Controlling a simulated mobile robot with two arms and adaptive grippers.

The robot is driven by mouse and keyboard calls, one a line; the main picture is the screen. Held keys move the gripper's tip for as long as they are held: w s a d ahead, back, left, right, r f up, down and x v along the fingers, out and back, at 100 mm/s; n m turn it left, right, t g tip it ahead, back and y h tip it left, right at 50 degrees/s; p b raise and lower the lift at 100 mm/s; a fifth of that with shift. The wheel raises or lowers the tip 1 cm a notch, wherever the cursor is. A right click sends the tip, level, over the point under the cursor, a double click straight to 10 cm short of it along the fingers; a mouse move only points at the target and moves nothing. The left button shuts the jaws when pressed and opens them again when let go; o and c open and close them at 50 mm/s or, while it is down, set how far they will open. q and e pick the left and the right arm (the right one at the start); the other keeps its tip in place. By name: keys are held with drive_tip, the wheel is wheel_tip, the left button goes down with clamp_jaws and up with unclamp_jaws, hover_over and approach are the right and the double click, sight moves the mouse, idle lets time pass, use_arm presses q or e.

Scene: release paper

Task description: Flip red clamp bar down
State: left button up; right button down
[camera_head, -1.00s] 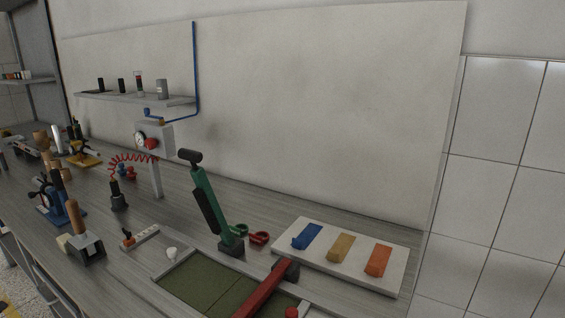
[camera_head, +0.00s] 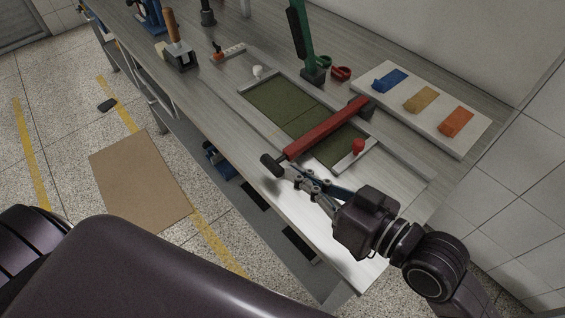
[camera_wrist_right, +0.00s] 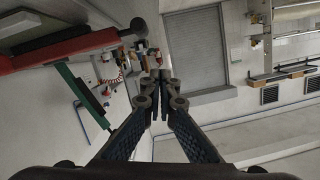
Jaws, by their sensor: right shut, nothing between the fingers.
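In the right wrist view the shut fingertips (camera_wrist_right: 158,78) show, with the red bar (camera_wrist_right: 60,50) at upper left. My left gripper is not in view.
A red knob (camera_head: 358,146) stands beside the bar. A green-handled lever (camera_head: 302,40) stands behind the mat. A white board (camera_head: 440,124) with blue, yellow and orange pieces lies at right. Bare table is free near the front right.

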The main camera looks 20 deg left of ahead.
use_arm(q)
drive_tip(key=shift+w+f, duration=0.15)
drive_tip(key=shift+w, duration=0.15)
use_arm(e)
drive_tip(key=shift+r+v, duration=0.2)
drive_tip(key=shift+v, duration=1)
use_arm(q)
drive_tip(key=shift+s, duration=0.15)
use_arm(e)
drive_tip(key=shift+s+a, duration=0.15)
